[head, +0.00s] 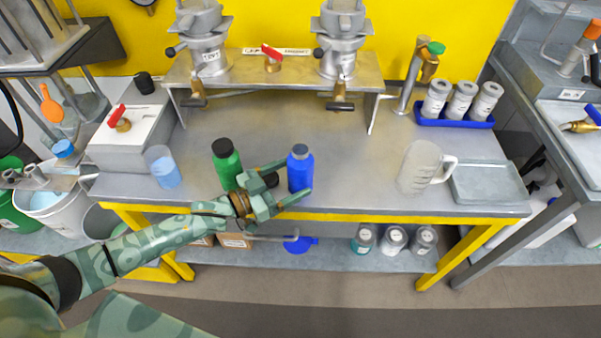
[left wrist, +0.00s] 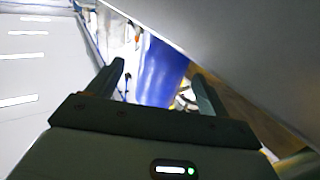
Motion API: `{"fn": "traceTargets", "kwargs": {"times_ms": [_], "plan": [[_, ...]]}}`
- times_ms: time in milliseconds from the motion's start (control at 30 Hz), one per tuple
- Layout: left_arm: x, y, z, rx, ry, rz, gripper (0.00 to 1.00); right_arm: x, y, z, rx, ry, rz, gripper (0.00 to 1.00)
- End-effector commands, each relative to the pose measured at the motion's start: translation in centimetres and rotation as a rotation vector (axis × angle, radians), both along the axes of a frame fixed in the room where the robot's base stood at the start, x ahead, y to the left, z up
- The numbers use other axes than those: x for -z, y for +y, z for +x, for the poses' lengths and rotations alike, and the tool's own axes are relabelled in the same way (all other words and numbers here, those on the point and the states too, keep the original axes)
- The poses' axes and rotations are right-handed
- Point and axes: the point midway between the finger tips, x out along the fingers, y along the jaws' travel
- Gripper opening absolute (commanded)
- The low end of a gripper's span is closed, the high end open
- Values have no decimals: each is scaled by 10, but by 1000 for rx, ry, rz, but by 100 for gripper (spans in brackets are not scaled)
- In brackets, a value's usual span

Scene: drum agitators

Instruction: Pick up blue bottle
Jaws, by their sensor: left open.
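The blue bottle (head: 300,172) with a grey-blue cap stands upright near the front edge of the metal table. My left gripper (head: 290,182) is open at the bottle, with one finger in front of its lower part and the other on its left side. In the left wrist view the blue bottle (left wrist: 160,72) shows between the two spread fingers of the left gripper (left wrist: 160,82). I cannot tell whether the fingers touch it. My right gripper is not in view.
A green bottle (head: 226,164) with a black cap stands just left of my left gripper. A beaker of blue liquid (head: 163,167) is further left. A clear jug (head: 420,166) and a grey tray (head: 488,183) are at the right. The table's middle behind the bottle is clear.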

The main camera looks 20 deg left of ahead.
Motion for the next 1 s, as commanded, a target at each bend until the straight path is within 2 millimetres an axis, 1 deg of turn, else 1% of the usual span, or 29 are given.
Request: {"fn": "traceTargets", "kwargs": {"times_ms": [33,100,200,467,567,600,667,700,733,767,1000], "plan": [[0,-5,8,1,-2,-2,80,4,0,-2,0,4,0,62],[0,-12,18,1,-2,-1,80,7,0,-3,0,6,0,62],[0,-19,27,0,1,-1,80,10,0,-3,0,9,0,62],[-2,-22,29,0,1,-1,80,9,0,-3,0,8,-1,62],[-2,-22,29,0,1,-1,55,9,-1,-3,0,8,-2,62],[-2,-22,29,0,1,-1,43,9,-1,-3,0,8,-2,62],[-2,-22,29,0,1,-1,27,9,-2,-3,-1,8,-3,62],[-2,-22,29,0,1,-1,23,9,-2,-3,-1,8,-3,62],[-3,-22,29,0,-1,-2,23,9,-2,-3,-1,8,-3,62],[-2,-22,29,0,0,-1,18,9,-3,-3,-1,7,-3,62],[-3,-22,29,0,0,-1,18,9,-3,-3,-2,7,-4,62]]}}
